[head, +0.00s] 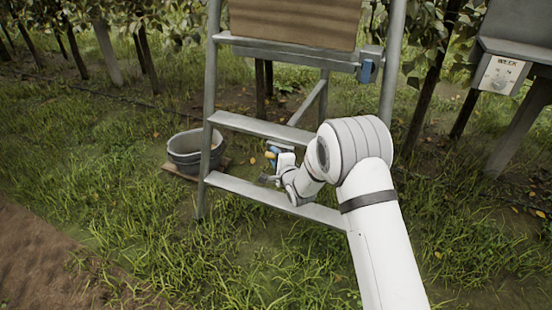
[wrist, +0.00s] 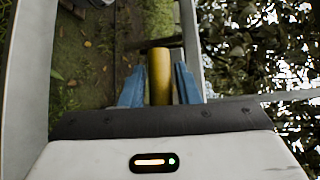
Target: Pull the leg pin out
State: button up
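A yellow cylinder (wrist: 160,75), which looks like the leg pin, stands between the two blue fingers of my gripper (wrist: 161,68) in the wrist view. A finger lies close along each side of it. I cannot tell whether both fingers touch it. In the head view my gripper (head: 272,154) is low in the ladder's frame, between the two lower steps, with a small yellow-orange spot by its blue fingers. The ladder (head: 262,128) stands upright. My arm hides part of its right side, and where the pin enters is hidden.
A grey tub (head: 184,154) sits on a wooden board left of the ladder. A brown box (head: 295,22) is high on the ladder. A small blue-grey fitting (head: 368,66) is at its upper right. A grey post-mounted box (head: 502,75) stands right. Grass in front is clear.

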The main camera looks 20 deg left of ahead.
jog(key=shift+c, duration=0.4)
grip_shut()
jog(key=s, duration=0.4)
jog(key=shift+s+a+f, duration=0.15)
jog(key=shift+s+f, duration=0.1)
jog(key=shift+s, duration=0.05)
jog(key=shift+c, duration=0.4)
grip_release()
jog(key=shift+o, duration=0.8)
jog(key=shift+r, duration=0.15)
